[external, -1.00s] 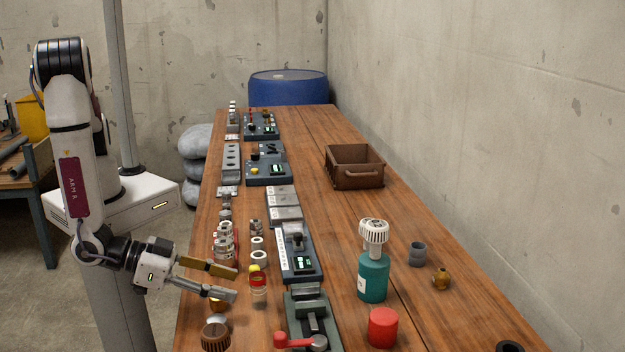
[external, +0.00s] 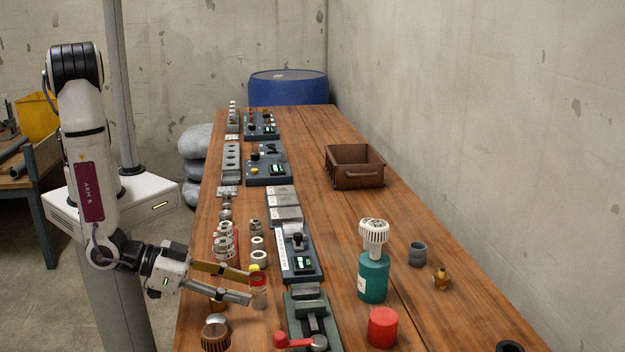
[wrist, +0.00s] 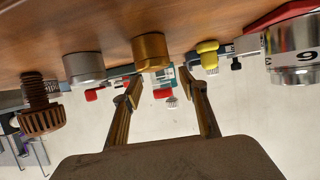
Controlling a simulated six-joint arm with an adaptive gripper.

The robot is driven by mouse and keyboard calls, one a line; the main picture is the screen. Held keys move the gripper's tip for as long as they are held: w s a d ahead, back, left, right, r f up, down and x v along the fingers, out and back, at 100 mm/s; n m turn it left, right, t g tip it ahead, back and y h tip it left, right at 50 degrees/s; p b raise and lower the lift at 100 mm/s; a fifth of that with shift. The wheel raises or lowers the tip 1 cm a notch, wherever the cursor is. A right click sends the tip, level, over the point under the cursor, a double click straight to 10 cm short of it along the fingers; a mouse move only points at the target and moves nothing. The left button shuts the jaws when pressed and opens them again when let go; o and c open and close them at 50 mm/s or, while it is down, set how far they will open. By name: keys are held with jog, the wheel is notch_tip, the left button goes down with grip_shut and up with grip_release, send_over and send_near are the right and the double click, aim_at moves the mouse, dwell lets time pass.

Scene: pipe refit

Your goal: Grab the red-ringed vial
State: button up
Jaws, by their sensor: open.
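The red-ringed vial (external: 260,299) stands upright on the wooden table in the external view, with a yellow cap, a red band and a pale lower body. My gripper (external: 252,288) is open, its two fingers reaching from the left at the vial's height. The fingertips overlap the vial's left side in this view; I cannot tell whether they touch it or how far they lie around it. In the wrist view my open gripper (wrist: 165,88) has no object clearly held between its fingers. I cannot surely pick out the vial there.
White and metal rings (external: 258,256) stand just behind the vial. A brown ribbed cap (external: 215,335) stands in front. A green vise-like device with a red handle (external: 284,341) lies to the right, near a teal bottle (external: 373,280) and a red cylinder (external: 382,328). A brown crate (external: 356,178) sits farther back.

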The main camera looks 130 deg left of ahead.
aim_at(259, 291)
jog(key=shift+x, duration=2.45)
jog(key=shift+r, duration=0.1)
jog(key=c, duration=1.1)
